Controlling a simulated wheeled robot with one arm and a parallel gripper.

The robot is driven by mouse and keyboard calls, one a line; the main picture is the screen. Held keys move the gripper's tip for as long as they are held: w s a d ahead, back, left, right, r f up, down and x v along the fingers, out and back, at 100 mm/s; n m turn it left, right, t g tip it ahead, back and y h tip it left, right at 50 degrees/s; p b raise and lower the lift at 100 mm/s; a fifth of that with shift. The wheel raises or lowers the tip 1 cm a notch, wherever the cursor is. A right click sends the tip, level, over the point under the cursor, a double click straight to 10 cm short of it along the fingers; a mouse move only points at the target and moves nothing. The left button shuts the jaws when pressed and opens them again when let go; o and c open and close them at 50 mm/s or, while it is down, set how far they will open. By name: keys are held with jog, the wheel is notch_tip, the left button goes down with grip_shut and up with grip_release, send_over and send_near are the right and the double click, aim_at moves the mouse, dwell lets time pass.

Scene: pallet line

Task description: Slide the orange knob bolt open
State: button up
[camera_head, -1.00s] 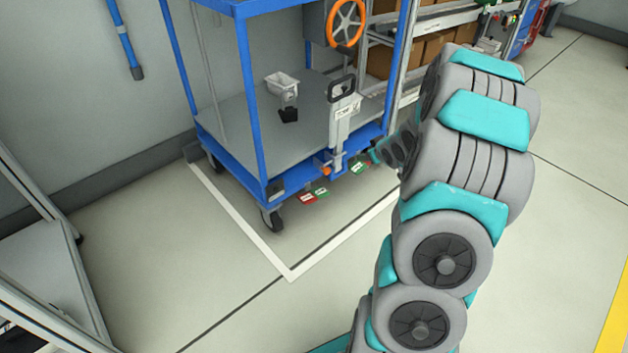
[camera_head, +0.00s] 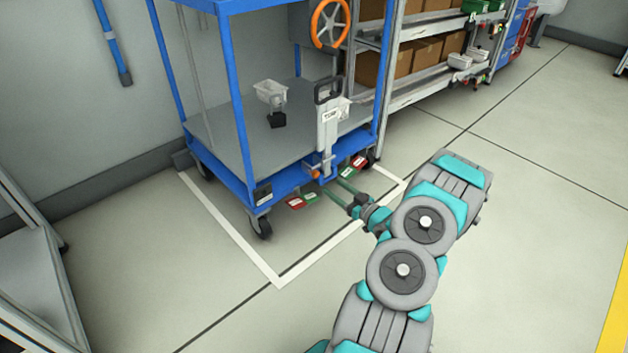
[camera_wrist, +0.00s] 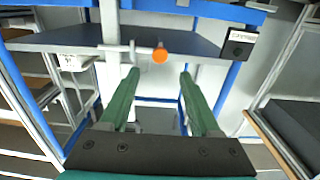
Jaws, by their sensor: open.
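The orange knob (camera_head: 315,174) sits low on the front of the blue cart, at the foot of a grey upright bracket (camera_head: 329,140). In the wrist view the orange knob (camera_wrist: 160,56) is at the right end of a thin grey bolt rod (camera_wrist: 122,47). My gripper (camera_head: 332,186) is low in front of the cart, to the right of the knob. In the wrist view my gripper (camera_wrist: 158,72) is open, with two green fingers apart and nothing between them. The knob appears just beyond the fingertips, lined up with the gap.
The blue cart (camera_head: 245,190) stands on wheels inside white floor lines. An orange handwheel (camera_head: 330,22) is above. A white bin (camera_head: 270,92) is on the cart deck. The floor at right is clear.

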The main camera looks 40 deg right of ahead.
aim_at(317, 175)
jog(key=shift+w+a+b, duration=0.15)
jog(key=shift+w+b, duration=0.1)
jog(key=shift+w, duration=1.65)
jog(key=shift+w+a+b, duration=0.15)
jog(key=shift+w+b, duration=0.05)
jog(key=shift+w, duration=1.7)
grip_shut()
